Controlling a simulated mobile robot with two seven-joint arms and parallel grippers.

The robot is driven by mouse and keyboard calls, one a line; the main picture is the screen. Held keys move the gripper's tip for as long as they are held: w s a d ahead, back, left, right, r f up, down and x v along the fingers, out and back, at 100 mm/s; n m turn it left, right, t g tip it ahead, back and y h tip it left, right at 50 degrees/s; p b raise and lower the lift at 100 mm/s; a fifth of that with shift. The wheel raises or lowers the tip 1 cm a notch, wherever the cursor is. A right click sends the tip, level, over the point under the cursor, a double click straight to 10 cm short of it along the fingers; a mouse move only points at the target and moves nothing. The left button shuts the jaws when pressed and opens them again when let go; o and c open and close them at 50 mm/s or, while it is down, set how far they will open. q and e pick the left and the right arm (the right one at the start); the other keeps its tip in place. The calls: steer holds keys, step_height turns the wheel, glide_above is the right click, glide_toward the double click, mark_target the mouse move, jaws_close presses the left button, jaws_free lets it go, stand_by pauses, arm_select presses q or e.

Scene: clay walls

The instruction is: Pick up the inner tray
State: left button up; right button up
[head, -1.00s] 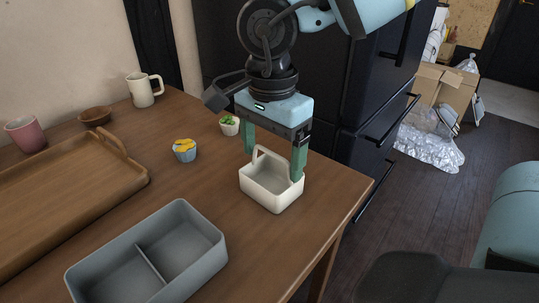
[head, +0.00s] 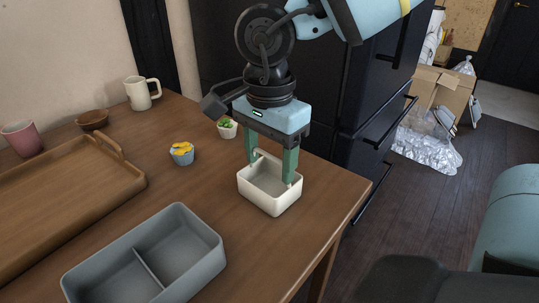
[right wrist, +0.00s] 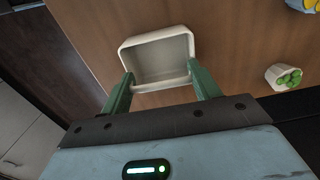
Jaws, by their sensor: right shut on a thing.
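The inner tray (head: 262,200) is a small cream-white open box with a handle bar across it. It looks empty and sits near the right edge of the wooden table, upright. My right gripper (head: 270,168) points down from above, its green fingers at the two ends of the handle, shut on it. In the right wrist view the tray (right wrist: 158,58) lies between and beyond the fingers. I cannot see a gap under the tray. A grey two-compartment box (head: 198,258) stands empty at the front of the table. My left gripper is out of view.
A wooden serving tray (head: 60,215) lies at the left. A blue cup with yellow contents (head: 181,155) and a white cup with green contents (head: 227,129) stand behind the inner tray. A mug (head: 139,94), bowl (head: 92,119) and pink cup (head: 22,138) line the back.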

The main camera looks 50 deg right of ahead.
steer(key=shift+r, duration=0.45)
step_height(320, 180, up, 3)
steer(key=shift+r+p, duration=0.1)
steer(key=shift+p, duration=0.6)
steer(key=s+a+p, duration=0.1)
steer(key=s+a, duration=0.2)
steer(key=s, duration=1.2)
steer(key=shift+s+r, duration=0.35)
steer(key=shift+r, duration=0.1)
